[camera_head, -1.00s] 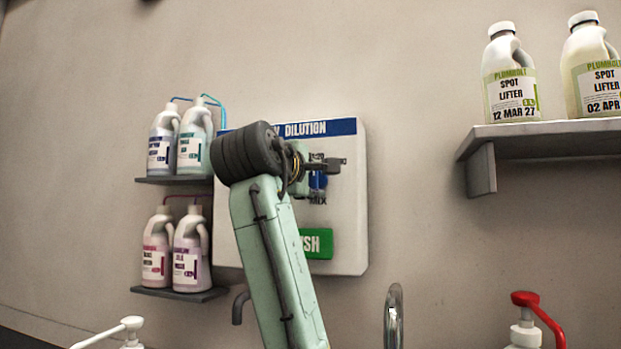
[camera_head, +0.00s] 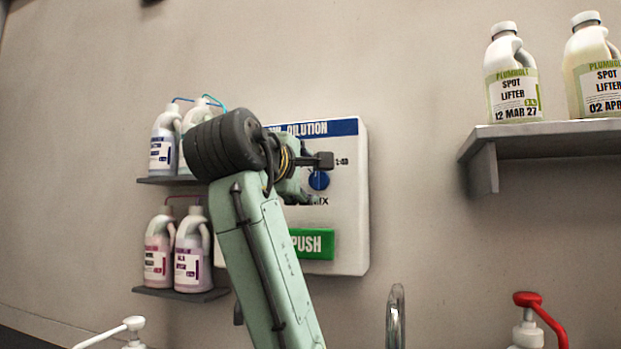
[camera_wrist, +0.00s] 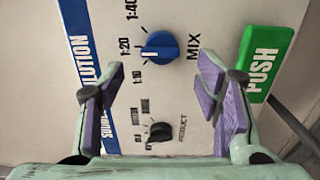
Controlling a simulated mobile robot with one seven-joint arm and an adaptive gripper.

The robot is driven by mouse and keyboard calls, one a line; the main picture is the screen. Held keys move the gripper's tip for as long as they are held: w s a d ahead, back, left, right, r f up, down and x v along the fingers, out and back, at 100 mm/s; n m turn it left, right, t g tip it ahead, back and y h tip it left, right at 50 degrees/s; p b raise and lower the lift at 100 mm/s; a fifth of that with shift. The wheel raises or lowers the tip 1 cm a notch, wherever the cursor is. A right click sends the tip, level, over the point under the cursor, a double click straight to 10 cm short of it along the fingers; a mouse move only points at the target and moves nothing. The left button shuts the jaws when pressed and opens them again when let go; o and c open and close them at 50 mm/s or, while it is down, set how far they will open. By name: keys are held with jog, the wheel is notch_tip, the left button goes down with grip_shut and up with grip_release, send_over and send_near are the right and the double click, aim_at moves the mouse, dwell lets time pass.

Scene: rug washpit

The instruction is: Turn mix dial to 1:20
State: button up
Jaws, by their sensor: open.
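The blue mix dial (camera_wrist: 161,45) is on the white dilution panel (camera_head: 347,205), with MIX printed beside it. In the wrist view its white mark points left, toward the 1:20 label (camera_wrist: 124,47) or slightly to its 1:10 side; I cannot tell exactly. My gripper (camera_wrist: 160,92) is open and empty, its purple-padded fingers spread either side of the dial's line and apart from it. In the head view my gripper (camera_head: 319,179) is in front of the panel and the blue dial shows between its fingers.
A smaller black product dial (camera_wrist: 160,132) sits beside the mix dial. The green PUSH bar (camera_head: 314,243) is below it. Bottles (camera_head: 190,250) stand on shelves left of the panel. A shelf (camera_head: 535,138) with spot lifter bottles is at right.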

jog(key=v, duration=0.7)
jog(key=shift+s, duration=0.1)
